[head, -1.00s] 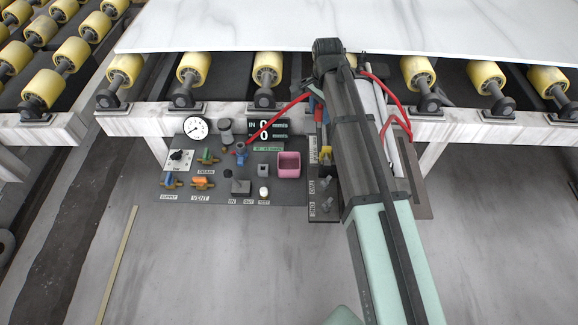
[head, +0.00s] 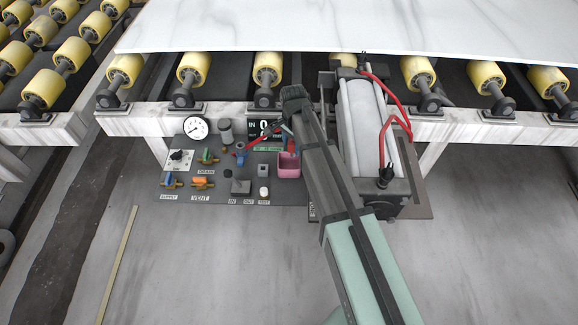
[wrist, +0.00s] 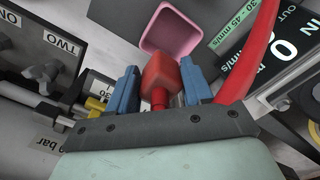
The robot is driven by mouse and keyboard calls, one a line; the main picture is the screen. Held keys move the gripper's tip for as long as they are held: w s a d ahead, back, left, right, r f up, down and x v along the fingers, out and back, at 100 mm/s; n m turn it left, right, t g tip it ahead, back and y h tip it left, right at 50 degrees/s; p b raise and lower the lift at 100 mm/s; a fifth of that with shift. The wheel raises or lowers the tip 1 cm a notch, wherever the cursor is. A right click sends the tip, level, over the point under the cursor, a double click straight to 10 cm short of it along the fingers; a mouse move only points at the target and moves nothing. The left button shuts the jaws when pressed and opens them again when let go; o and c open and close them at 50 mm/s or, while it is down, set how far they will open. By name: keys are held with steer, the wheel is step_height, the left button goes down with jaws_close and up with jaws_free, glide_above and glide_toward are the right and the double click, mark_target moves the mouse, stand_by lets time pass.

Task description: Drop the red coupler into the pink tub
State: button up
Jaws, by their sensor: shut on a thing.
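The red coupler (wrist: 162,76) sits between the two blue fingers of my gripper (wrist: 158,84), which is shut on it. In the wrist view the coupler's squarish end points toward the pink tub (wrist: 172,32), whose open inside shows just beyond it. In the head view the tub (head: 289,168) stands on the dark panel, and my gripper (head: 287,137) is at its far edge, partly hidden by my arm. A small patch of red shows there above the tub. The coupler's height over the tub is hard to judge.
A red hose (wrist: 250,62) runs close to the right of my gripper. The panel holds a gauge (head: 196,128), a display (head: 262,128) and several valves left of the tub. A white cylinder (head: 362,125) with red hoses stands to the right.

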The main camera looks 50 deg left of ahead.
mark_target(293, 151)
steer(key=shift+f, duration=2.05)
steer(key=o, duration=1.2)
steer(key=shift+r, duration=0.1)
step_height(293, 151, up, 14)
steer(key=shift+f, duration=0.15)
